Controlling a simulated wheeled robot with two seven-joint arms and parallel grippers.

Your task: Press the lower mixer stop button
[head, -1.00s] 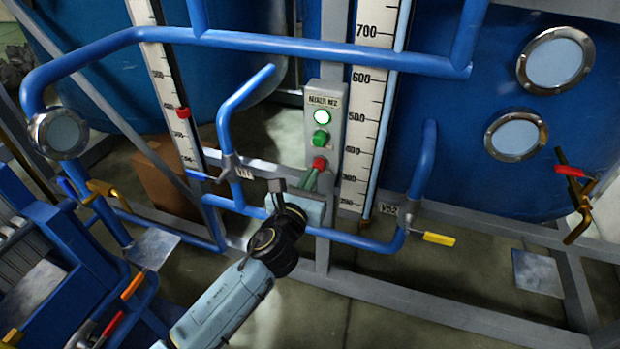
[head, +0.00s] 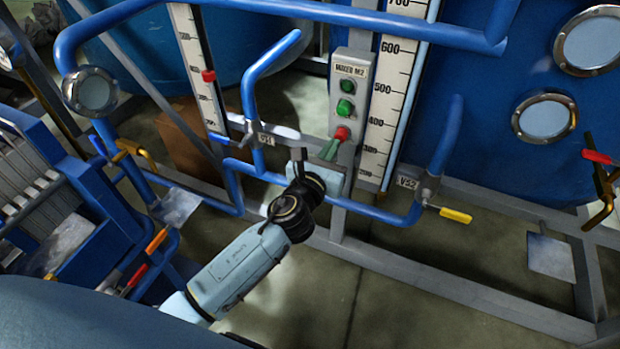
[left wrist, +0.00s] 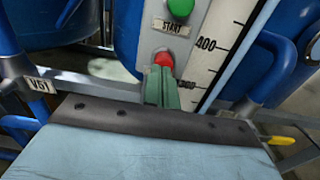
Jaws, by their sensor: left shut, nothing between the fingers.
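The grey mixer panel, labelled MIXER M2 (head: 353,68), carries a green lamp (head: 347,87) at the top, a green button (head: 345,108) and a red stop button (head: 342,133) at the bottom. The lamp is dark. My left gripper (head: 331,149) has its green fingers shut and empty, with the tips right at the red button. The left wrist view shows the red button (left wrist: 164,60) just above the shut fingers (left wrist: 162,88), which hide its lower part. I cannot tell whether they still touch it. My right gripper is not in view.
Blue pipes run around the panel, with valve V51 (head: 266,140) to its left and yellow-handled valve V52 (head: 455,215) to its right. A scale (head: 392,110) stands beside the panel. Open floor (head: 400,290) lies in front of the grey frame.

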